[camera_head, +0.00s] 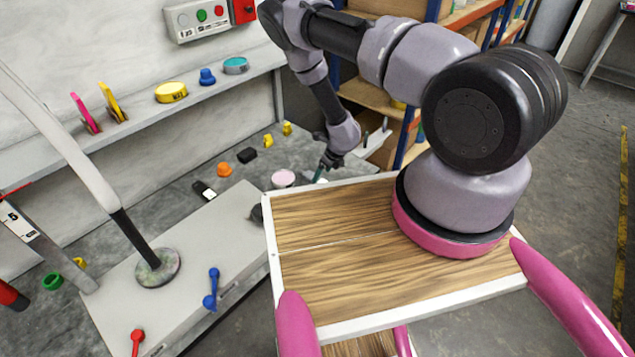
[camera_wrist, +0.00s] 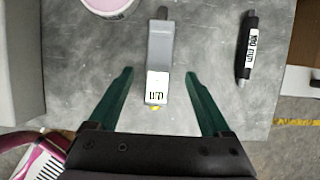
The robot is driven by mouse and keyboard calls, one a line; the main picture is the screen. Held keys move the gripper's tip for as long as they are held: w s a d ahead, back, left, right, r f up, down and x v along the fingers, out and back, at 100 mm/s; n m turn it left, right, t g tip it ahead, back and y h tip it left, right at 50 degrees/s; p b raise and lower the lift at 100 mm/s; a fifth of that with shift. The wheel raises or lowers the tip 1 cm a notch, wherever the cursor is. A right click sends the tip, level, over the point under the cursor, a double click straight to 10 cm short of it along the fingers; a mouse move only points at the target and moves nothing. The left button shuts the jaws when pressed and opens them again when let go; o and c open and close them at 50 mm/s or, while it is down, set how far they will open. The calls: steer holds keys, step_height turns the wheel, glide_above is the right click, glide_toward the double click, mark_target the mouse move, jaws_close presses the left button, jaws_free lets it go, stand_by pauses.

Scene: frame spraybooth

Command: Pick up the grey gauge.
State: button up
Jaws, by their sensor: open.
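The grey gauge (camera_wrist: 160,48) lies on the grey bench top in the wrist view, its long body pointing away from me. It has a white label with dark print and a small yellow bit at its near end. My gripper (camera_wrist: 159,73) is open, with one green finger on each side of the gauge's near half and a gap on both sides. The gauge looks apart from both fingers; the height between them is hard to tell. In the head view my gripper (camera_head: 321,173) is low over the bench beside the pink tub, and the gauge is mostly hidden there.
The pink tub (camera_wrist: 108,5) stands left of the gauge; it also shows in the head view (camera_head: 283,179). A black pen-like tool (camera_wrist: 246,45) with a white label lies to the right. A black block (camera_head: 246,155) and an orange knob (camera_head: 224,170) sit farther left.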

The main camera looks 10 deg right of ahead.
steer(key=x, duration=0.4)
steer(key=shift+w+a+f, duration=0.15)
steer(key=shift+a+f, duration=0.1)
steer(key=shift+f, duration=0.05)
jaws_close()
